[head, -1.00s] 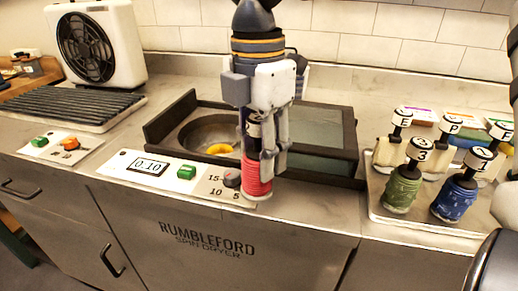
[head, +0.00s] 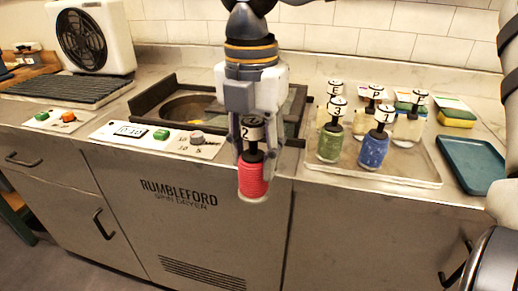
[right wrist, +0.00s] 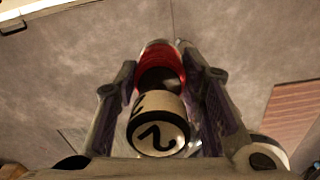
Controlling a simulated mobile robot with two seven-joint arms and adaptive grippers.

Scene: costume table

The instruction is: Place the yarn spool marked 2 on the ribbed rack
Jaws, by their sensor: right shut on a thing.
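The yarn spool marked 2 (head: 252,182) has red yarn and a dark neck under a white cap with a black 2. My right gripper (head: 255,152) is shut on it near its neck and holds it upright in front of the counter's front edge, right of the dryer's control panel. In the right wrist view the spool's red yarn (right wrist: 161,58) and marked cap lie between the two fingers. The ribbed rack (head: 68,91) is a dark, slatted surface at the far left, empty, in front of the fan. My left gripper is not in view.
The spin dryer's open basin (head: 185,107) lies between rack and gripper, behind a panel with a green button (head: 161,134) and a knob. A metal tray (head: 410,173) with several marked spools and jars stands at the right, beside a teal tray (head: 475,160). The white fan (head: 92,40) stands behind the rack.

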